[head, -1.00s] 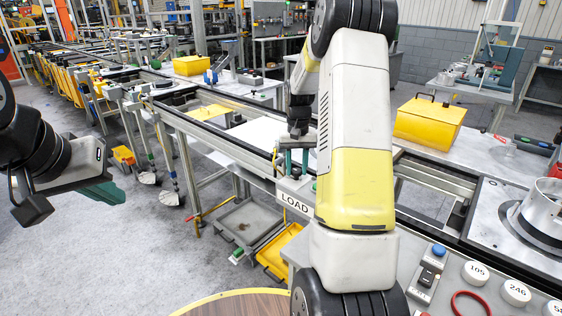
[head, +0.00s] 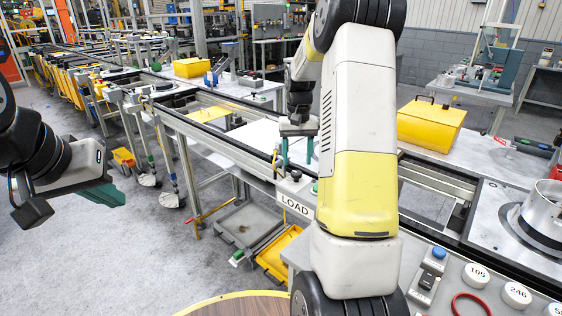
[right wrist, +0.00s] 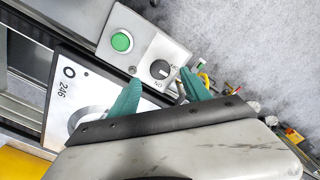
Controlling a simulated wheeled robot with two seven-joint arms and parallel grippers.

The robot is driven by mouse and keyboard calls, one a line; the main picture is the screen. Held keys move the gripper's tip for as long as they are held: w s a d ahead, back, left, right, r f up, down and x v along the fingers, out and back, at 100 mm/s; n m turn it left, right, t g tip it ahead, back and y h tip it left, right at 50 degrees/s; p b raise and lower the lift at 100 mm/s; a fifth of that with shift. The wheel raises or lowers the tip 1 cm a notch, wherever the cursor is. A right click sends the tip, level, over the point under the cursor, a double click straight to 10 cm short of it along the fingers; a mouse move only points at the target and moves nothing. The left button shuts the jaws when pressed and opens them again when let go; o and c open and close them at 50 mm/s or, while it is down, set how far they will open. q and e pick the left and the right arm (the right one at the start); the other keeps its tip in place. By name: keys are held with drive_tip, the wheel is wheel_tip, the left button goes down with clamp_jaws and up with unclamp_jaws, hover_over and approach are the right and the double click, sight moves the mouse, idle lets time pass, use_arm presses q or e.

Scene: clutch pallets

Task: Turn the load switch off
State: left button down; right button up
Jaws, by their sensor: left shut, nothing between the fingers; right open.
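The load switch is a black rotary knob (right wrist: 160,69) on a grey control box, with small ON and OFF marks beside it. I cannot tell which mark it points to. In the head view the control box (head: 293,187) sits on the line's edge above a white LOAD label (head: 294,206). My right gripper (head: 297,158) is open above the box. In the right wrist view its two teal fingers (right wrist: 160,78) are spread, with the knob showing between their tips; contact is not clear. My left gripper (head: 105,196) is shut and empty, far left over the floor.
A green button (right wrist: 122,41) is on the same box, beside the knob. A yellow case (head: 430,123) stands on the right bench. A blue button (head: 438,251) and round number tags are at front right.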

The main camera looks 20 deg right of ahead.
sight(296, 173)
drive_tip(key=shift+r, duration=1.6)
drive_tip(key=shift+a+r, duration=0.1)
drive_tip(key=shift+r, duration=0.05)
drive_tip(key=s+a+r+n+t+y, duration=0.1)
drive_tip(key=s+a+r+n+t, duration=0.15)
drive_tip(key=s+a+r, duration=0.8)
drive_tip(key=s+a+t, duration=0.2)
drive_tip(key=s, duration=0.6)
drive_tip(key=s+a+t+y, duration=0.1)
drive_tip(key=s+a, duration=0.1)
drive_tip(key=s, duration=0.6)
drive_tip(key=shift+s+r+n+t, duration=0.15)
drive_tip(key=shift+r+n+t, duration=0.2)
drive_tip(key=shift+n, duration=0.1)
